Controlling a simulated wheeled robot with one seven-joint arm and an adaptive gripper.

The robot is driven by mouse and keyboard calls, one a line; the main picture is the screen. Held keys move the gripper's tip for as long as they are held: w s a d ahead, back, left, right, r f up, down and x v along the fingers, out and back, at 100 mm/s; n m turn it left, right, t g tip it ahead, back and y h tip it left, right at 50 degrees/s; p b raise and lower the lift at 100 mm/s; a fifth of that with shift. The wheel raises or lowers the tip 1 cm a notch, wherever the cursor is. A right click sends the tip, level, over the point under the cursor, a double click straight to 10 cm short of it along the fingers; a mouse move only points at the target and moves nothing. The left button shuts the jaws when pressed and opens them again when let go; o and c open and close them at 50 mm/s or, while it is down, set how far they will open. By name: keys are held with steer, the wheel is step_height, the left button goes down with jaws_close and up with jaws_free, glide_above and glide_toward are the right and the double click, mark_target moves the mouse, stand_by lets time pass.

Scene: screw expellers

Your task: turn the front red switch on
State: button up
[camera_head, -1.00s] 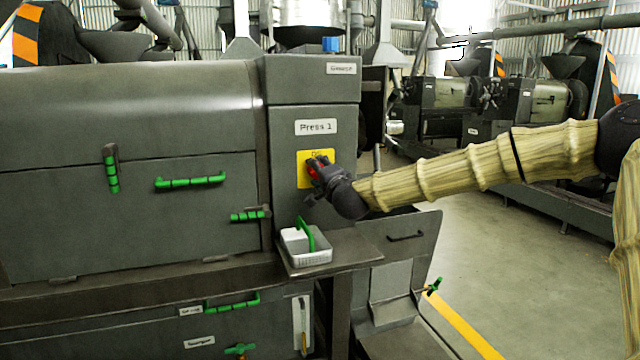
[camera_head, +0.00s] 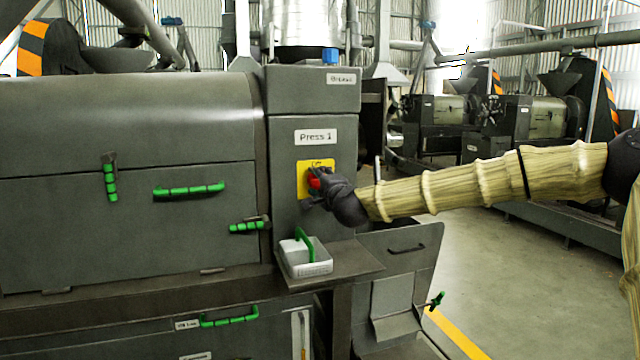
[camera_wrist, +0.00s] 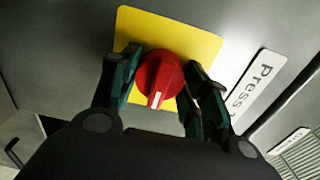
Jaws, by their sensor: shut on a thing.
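The red switch (camera_wrist: 158,79) is a round knob with a white pointer mark, set on a yellow plate (camera_wrist: 190,38) in the wrist view. In the head view the red switch (camera_head: 314,183) shows partly behind my gripper, on its yellow plate (camera_head: 303,166) below the "Press 1" label. My gripper (camera_wrist: 157,88) has one dark finger on each side of the knob and is shut on it. In the head view my gripper (camera_head: 318,187) reaches the panel from the right and hides part of the plate.
Green handles (camera_head: 189,189) stick out from the press front at the left. A grey chute (camera_head: 395,265) stands at the lower right. Open floor (camera_head: 480,240) lies right.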

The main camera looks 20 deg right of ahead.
steer(key=o, duration=1.1)
steer(key=shift+d, duration=0.1)
steer(key=shift+c, duration=0.2)
steer(key=s, duration=1.2)
steer(key=shift+d, duration=0.15)
